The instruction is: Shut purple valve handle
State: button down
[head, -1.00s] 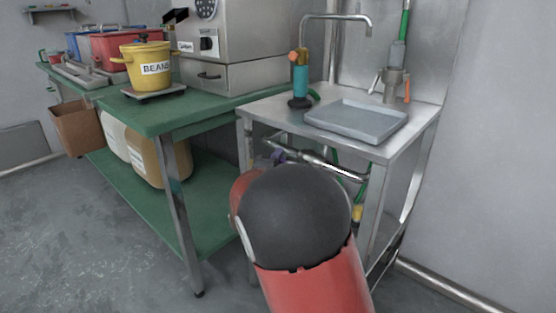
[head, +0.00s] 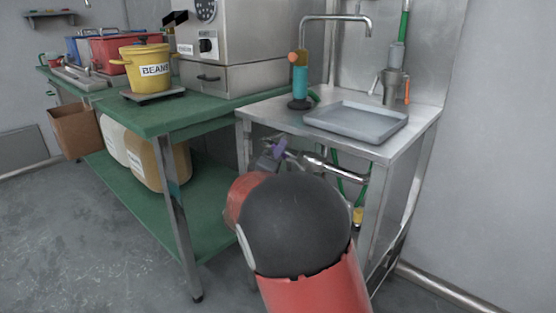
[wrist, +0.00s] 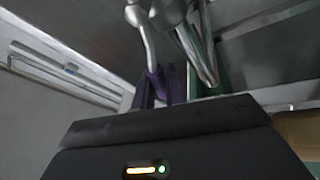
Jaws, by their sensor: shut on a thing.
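The purple valve handle (head: 279,148) sits on the metal pipe (head: 345,172) under the front edge of the steel sink table. My gripper (head: 268,160) is at the handle, shut on it. My arm hides part of the gripper in the head view. In the wrist view the purple handle (wrist: 156,84) rises just beyond the black gripper body, below a pale metal pipe (wrist: 146,35). The fingertips are mostly hidden there, so the exact grip is unclear.
The steel sink table (head: 372,147) bears a grey tray (head: 357,120) and a torch (head: 300,82). Green hoses (head: 337,178) hang below it. A green table (head: 160,113) with a yellow bean pot (head: 146,68) stands left. Open floor lies at the lower left.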

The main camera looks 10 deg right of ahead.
jog(key=shift+s+d+r+m+g+h+b, duration=0.1)
jog(key=shift+r+m+g+h+b, duration=0.15)
jog(key=shift+m, duration=0.35)
jog(key=shift+s+d+r+m+h+b, duration=0.1)
jog(key=shift+s+r+m+h, duration=0.1)
jog(key=shift+m+h, duration=0.3)
jog(key=shift+s+d+r+m+g+h+b, duration=0.1)
jog(key=shift+r+m+g+h+b, duration=0.1)
jog(key=shift+m, duration=0.5)
jog(key=c, duration=1.4)
grip_release()
jog(key=shift+r, duration=0.1)
jog(key=shift+c, duration=0.2)
